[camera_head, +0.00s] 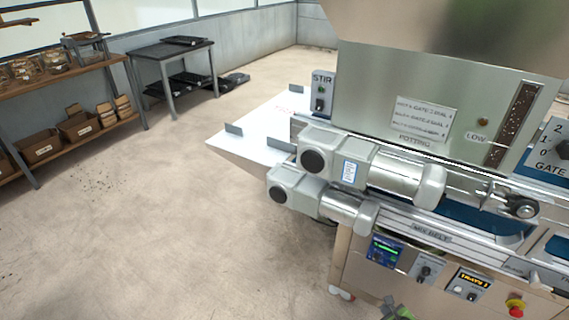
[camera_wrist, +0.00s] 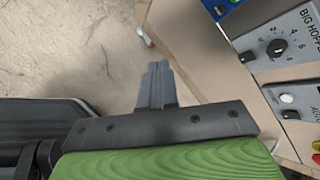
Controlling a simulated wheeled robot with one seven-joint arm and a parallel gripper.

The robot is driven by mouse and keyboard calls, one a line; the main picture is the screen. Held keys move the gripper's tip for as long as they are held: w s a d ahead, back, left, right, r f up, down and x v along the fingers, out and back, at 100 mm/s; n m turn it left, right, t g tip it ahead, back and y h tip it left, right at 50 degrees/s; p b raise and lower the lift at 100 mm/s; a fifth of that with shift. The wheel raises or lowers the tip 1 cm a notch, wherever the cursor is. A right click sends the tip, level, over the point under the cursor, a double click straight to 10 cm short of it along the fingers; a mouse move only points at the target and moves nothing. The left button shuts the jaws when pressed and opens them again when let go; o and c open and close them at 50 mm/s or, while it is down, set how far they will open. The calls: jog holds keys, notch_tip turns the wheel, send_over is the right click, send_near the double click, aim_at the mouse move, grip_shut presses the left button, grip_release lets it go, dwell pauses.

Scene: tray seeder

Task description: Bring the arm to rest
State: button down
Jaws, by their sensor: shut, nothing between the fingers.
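My gripper (camera_wrist: 156,72) shows in the wrist view with its two grey fingers together and nothing between them. It points past the beige lower front of the tray seeder (camera_wrist: 195,50), over the pale floor. A small green and grey part, which looks like my gripper's end, shows at the bottom edge of the head view, in front of the seeder's control panel (camera_head: 358,278). Most of my arm is out of view. I cannot tell whether the fingers touch the machine.
The grey potting hopper (camera_head: 400,75), two motors (camera_head: 300,190) and a red stop button (camera_head: 515,305) fill the right side. A BIG HOPPER dial (camera_wrist: 278,47) is close in the wrist view. A wooden shelf (camera_head: 60,80) and a dark table (camera_head: 160,50) stand back left. Floor between is clear.

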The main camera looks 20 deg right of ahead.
jog(key=w+a+r+n+g+y+p, duration=0.1)
jog(key=w+a+r+n+p, duration=0.2)
jog(key=r+n, duration=0.6)
jog(key=w+a+r+n+g+y, duration=0.25)
jog(key=a+r+n, duration=0.3)
jog(key=r, duration=0.75)
jog(key=w+a+r+n+p, duration=0.25)
jog(key=a+r+n, duration=0.3)
jog(key=r, duration=0.55)
jog(key=s+a+r+n+p, duration=0.1)
jog(key=s+a+r+n, duration=0.2)
jog(key=r, duration=0.4)
jog(key=s+a+r+n+p, duration=0.1)
jog(key=s+a+r+n, duration=0.1)
jog(key=a+r+n, duration=0.4)
jog(key=s+a+r+n+p, duration=0.2)
jog(key=s+a+r, duration=0.4)
jog(key=s+r, duration=0.3)
jog(key=s+n, duration=0.1)
jog(key=s, duration=0.2)
jog(key=shift+s+r+h, duration=0.35)
